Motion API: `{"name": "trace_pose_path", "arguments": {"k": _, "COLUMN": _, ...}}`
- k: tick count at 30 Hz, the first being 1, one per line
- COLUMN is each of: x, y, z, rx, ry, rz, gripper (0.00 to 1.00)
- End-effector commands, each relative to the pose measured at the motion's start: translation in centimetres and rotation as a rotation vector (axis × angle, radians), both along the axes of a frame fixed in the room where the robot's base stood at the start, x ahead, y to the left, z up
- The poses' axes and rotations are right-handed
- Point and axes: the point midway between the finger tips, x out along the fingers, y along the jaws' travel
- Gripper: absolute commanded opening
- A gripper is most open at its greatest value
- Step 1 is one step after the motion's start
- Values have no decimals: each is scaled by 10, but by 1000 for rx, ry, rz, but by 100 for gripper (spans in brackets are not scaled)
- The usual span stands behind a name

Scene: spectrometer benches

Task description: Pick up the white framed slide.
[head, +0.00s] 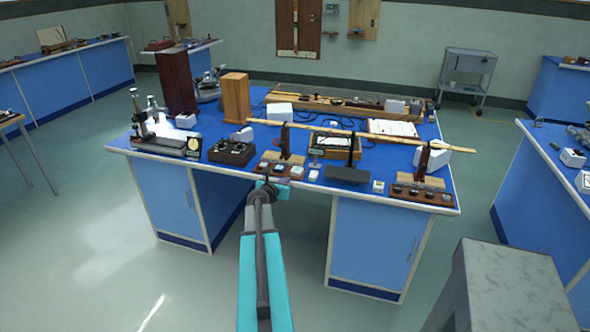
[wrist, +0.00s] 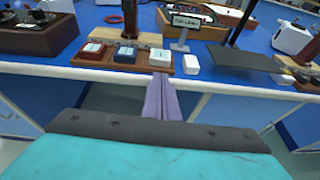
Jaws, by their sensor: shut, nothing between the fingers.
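A brown wooden rack (wrist: 105,61) near the front edge of the blue bench holds three small framed slides. The rightmost slide (wrist: 160,57) looks white; the left one (wrist: 94,47) is pale with a darker edge, and the middle one (wrist: 127,53) is blue and red. The rack (head: 278,176) also shows in the head view, with the slides small on it. My gripper (wrist: 161,82) has its purple fingers together and empty, just in front of the rack's right end, below the white slide in the picture. In the head view my gripper (head: 268,187) is at the bench's front edge.
A small white block (wrist: 192,63) sits right of the rack. Behind are a small sign on a stand (wrist: 182,27) and a dark upright post (wrist: 131,15). A dark flat plate (head: 347,175) and a second rack (head: 422,194) stand farther right. Open floor lies in front.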

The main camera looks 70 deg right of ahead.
Motion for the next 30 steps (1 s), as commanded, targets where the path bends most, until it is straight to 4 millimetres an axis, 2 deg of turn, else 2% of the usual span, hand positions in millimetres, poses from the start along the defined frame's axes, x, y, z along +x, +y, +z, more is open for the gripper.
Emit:
{"name": "trace_pose_path", "arguments": {"k": 8, "x": 1, "y": -1, "z": -1, "rx": 1, "ry": -2, "rz": -1, "gripper": 0}}
{"name": "trace_pose_path", "arguments": {"k": 14, "x": 1, "y": -8, "z": 0, "rx": 2, "ry": -2, "rz": -2, "gripper": 0}}
{"name": "trace_pose_path", "arguments": {"k": 30, "x": 1, "y": -53, "z": 0, "rx": 2, "ry": -2, "rz": -2, "gripper": 0}}
